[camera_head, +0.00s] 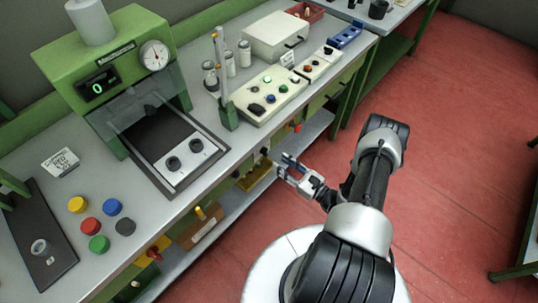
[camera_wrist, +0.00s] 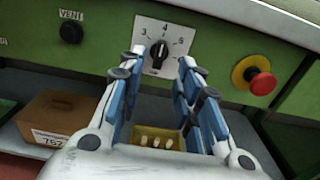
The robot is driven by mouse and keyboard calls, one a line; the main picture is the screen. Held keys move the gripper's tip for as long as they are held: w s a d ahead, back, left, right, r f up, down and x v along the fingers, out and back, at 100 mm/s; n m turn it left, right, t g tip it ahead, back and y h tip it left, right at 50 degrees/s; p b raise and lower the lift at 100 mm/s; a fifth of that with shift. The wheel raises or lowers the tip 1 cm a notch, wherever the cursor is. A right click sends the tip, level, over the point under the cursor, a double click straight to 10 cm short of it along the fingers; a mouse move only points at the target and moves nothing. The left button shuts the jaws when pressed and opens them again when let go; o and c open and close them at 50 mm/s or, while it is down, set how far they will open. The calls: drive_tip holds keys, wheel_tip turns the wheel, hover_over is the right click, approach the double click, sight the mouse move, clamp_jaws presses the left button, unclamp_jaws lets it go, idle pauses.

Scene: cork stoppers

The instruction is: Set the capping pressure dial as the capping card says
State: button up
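The dial (camera_wrist: 158,52) is a black knob on a white plate with numbers on the green bench front, centred ahead in the wrist view. Its white mark points roughly up, near the 4. My gripper (camera_wrist: 161,66) is open, its blue-padded fingers on either side of the dial plate and apart from the knob. In the head view my gripper (camera_head: 287,166) is in front of the bench front and hides the dial. A white card (camera_head: 61,162) lies on the bench; it seems to say RED, but the rest is too small to read surely.
A red stop button on a yellow base (camera_wrist: 259,82) is right of the dial, and a black VENT knob (camera_wrist: 71,32) is left. Below are a brown box (camera_wrist: 59,117) and a yellow tray (camera_wrist: 143,134) holding small pale pieces. A green press (camera_head: 110,75) stands on the bench.

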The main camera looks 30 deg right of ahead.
sight(267, 153)
drive_tip(key=b+x, duration=0.1)
drive_tip(key=x, duration=0.6)
drive_tip(key=shift+w, duration=0.1)
drive_tip(key=shift+c, duration=0.4)
drive_tip(key=c, duration=0.7)
